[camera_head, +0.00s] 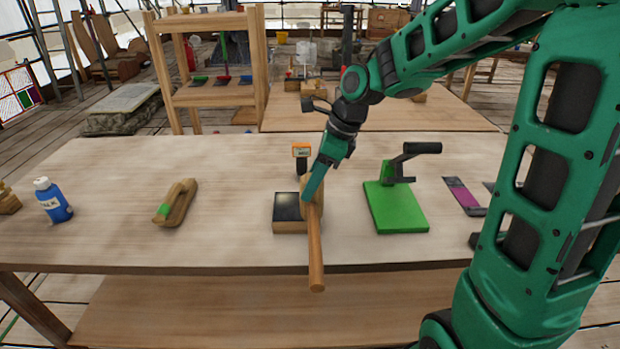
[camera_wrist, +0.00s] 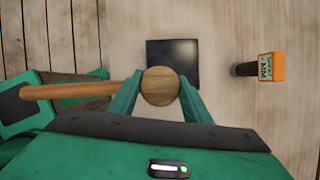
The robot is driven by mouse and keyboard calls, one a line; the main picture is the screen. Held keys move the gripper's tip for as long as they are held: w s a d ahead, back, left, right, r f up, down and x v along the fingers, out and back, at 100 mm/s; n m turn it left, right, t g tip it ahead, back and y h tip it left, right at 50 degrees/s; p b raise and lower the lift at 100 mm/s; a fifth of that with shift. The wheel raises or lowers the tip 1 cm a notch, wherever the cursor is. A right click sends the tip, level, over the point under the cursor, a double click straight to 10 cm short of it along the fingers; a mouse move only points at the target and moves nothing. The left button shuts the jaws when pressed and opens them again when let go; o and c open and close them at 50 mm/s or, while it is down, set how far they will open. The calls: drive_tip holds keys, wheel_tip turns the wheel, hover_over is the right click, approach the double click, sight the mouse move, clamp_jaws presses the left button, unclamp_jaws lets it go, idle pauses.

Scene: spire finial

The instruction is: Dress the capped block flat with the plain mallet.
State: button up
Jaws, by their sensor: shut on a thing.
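The wooden mallet has a plain round head (camera_wrist: 160,86) and a long handle (camera_head: 315,250). My gripper (camera_head: 314,188) is shut on its head, with one finger on either side in the wrist view. The handle points toward the table's front edge in the head view and left in the wrist view. The capped block (camera_head: 290,207), a wooden block with a dark square top, sits on the table just left of the mallet. In the wrist view its dark cap (camera_wrist: 172,58) lies partly behind the mallet head. I cannot tell whether head and cap touch.
An orange-topped gauge (camera_head: 301,151) stands behind the block. A green-based stand with a black arm (camera_head: 400,205) is to the right, beside a magenta-and-dark strip (camera_head: 463,195). A wooden float-like tool (camera_head: 176,203) and blue chalk bottle (camera_head: 53,201) are left. Clear table lies between.

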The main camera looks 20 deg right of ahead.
drive_tip(key=shift+r, duration=0.15)
drive_tip(key=shift+r, duration=2)
drive_tip(key=shift+f, duration=2.2)
clamp_jaws()
drive_tip(key=shift+r, duration=0.1)
drive_tip(key=shift+r, duration=2.05)
